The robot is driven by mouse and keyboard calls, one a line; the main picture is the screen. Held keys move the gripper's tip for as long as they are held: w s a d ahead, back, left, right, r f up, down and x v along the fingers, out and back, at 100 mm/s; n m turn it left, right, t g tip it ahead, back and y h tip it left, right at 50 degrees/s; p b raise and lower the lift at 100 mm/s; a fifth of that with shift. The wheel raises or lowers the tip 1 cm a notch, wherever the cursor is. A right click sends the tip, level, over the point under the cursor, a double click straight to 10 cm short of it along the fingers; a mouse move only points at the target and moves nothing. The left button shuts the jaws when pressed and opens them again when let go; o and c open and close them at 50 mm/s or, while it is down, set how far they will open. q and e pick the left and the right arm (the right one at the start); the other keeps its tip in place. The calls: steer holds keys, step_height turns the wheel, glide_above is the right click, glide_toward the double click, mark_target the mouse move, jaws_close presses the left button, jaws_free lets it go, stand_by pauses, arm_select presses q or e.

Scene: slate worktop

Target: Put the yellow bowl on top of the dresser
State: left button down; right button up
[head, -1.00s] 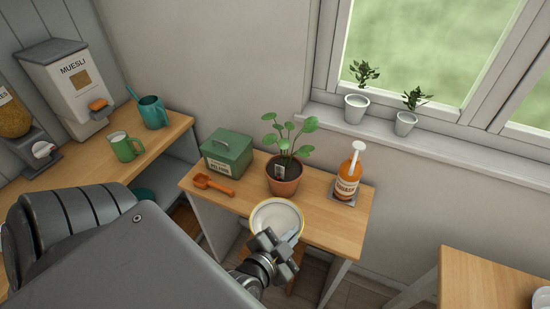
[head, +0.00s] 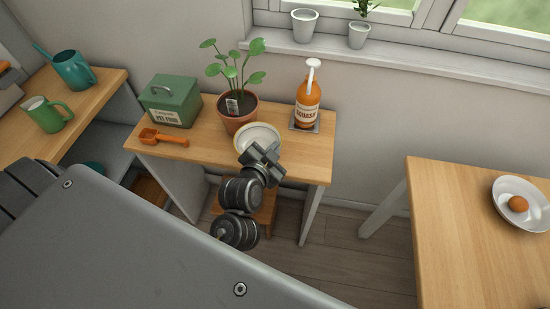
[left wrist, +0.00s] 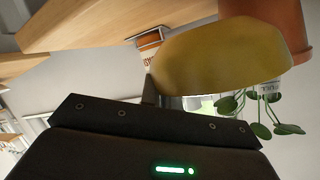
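The yellow bowl (head: 257,132) has a pale inside and a yellow rim in the head view. Its plain yellow outside fills the upper middle of the left wrist view (left wrist: 220,55). My left gripper (head: 262,160) is at its near rim and appears shut on it, though the fingertips are mostly hidden. The bowl is over the front part of a small wood-topped unit (head: 200,148), probably the dresser, just in front of the potted plant (head: 239,115). I cannot tell whether it touches the top. My right gripper is not in view.
On the same top are a green pet food tin (head: 172,103), an orange scoop (head: 163,138) and an orange squash bottle (head: 307,105). A table (head: 450,215) with a white bowl (head: 505,190) stands right. The top's right front is clear.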

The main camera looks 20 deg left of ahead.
arm_select(q)
steer(key=shift+w+f, duration=0.4)
steer(key=shift+w+f+b, duration=0.2)
steer(key=shift+f+b, duration=0.25)
steer(key=shift+f, duration=1.3)
steer(key=shift+f, duration=0.1)
steer(key=c, duration=1.6)
jaws_free()
steer(key=shift+c, duration=0.2)
steer(key=p+v, duration=0.1)
steer(key=v, duration=1.1)
